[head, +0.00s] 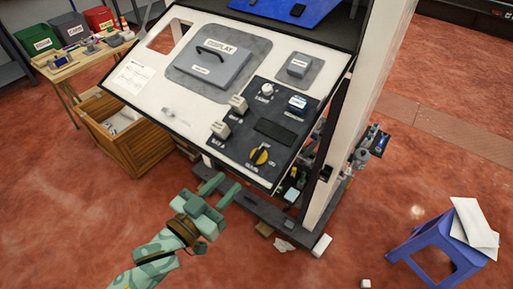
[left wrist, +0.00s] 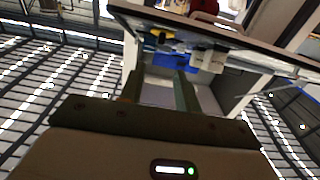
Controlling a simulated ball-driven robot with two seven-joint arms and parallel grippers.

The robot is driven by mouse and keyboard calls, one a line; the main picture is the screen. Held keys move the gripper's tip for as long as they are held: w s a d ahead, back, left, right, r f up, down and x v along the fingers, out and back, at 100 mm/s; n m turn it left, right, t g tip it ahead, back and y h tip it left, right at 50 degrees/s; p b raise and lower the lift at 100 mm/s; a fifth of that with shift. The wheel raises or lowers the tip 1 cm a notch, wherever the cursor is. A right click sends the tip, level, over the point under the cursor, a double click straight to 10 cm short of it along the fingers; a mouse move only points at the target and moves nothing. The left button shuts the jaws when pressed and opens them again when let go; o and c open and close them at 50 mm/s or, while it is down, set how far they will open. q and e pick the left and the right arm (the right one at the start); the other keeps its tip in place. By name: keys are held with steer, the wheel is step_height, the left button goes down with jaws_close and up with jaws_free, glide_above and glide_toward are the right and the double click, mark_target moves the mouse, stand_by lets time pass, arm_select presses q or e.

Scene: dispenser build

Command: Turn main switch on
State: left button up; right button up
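The main switch (head: 260,156) is a yellow rotary knob on a dark plate near the lower right edge of the tilted white panel (head: 140,108). Its exact on/off position is too small to read. My left gripper (head: 229,181) is below the panel's lower edge, to the lower left of the knob, apart from it. Its two fingers are spread with nothing between them. In the left wrist view the left gripper (left wrist: 162,85) also shows an open gap, pointing at the panel's underside and edge. My right gripper is not in view.
The dark plate also holds a white knob (head: 267,90), a blue-faced device (head: 297,104) and two beige switches (head: 237,103). A grey display cover (head: 210,65) lies further up the panel. A wooden crate (head: 150,140) stands left, a blue stool (head: 435,245) right.

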mark_target(257, 152)
arm_select(q)
steer(key=x, duration=1.3)
jaws_close()
